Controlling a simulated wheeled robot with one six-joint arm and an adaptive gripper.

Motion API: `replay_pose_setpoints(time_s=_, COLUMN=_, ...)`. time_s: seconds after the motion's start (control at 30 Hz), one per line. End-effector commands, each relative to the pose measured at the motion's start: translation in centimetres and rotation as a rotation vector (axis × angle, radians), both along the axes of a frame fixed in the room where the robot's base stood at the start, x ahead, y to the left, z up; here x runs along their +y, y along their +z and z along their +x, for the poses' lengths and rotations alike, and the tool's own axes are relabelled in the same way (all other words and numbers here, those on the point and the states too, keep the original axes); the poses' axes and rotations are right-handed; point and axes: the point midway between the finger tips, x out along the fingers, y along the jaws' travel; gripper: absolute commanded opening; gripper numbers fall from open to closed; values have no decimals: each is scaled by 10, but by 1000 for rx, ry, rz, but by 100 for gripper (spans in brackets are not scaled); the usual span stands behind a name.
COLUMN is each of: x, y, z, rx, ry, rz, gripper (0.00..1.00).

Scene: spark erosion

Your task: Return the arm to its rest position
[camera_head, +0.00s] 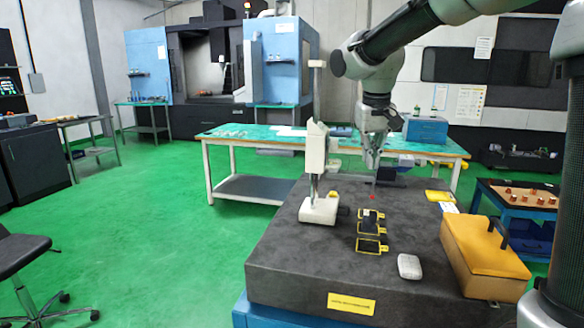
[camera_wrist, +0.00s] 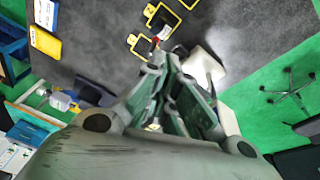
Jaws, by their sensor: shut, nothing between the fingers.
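My gripper (camera_head: 371,166) points down over the dark granite table (camera_head: 290,255), a little above its surface. Its fingers are closed together and hold nothing. In the wrist view my gripper (camera_wrist: 166,60) fills the middle of the picture. My arm reaches in from the upper right of the head view, bends at the elbow and hangs down at the wrist.
A white height gauge (camera_head: 318,205) stands close left of my gripper. Several yellow-framed black pieces (camera_head: 370,245), a white rounded block (camera_head: 409,267) and an orange case (camera_head: 482,262) sit on the granite. A green-topped bench (camera_head: 255,140) stands behind; the green floor at left is open.

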Motion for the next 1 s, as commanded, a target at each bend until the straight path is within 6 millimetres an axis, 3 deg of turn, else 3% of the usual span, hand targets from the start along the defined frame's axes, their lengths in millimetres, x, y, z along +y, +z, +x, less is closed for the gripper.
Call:
replay_pose_setpoints(time_s=0.03, x=-12, y=-3, z=-25, rx=10, ry=32, rz=4, gripper=0)
replay_pose_setpoints(time_s=0.2, x=-53, y=-19, z=-110, rx=29, ry=118, rz=26, gripper=0)
replay_pose_setpoints(time_s=0.4, x=-97, y=-44, z=-217, rx=-13, ry=108, rz=64, gripper=0)
replay_pose_setpoints(time_s=0.5, x=-110, y=-52, z=-254, rx=-54, ry=55, rz=80, gripper=0)
replay_pose_setpoints(time_s=0.63, x=-121, y=-48, z=-274, rx=-119, ry=6, rz=83, gripper=0)
replay_pose_setpoints(time_s=1.0, x=-128, y=-39, z=-278, rx=-161, ry=-28, rz=81, gripper=0)
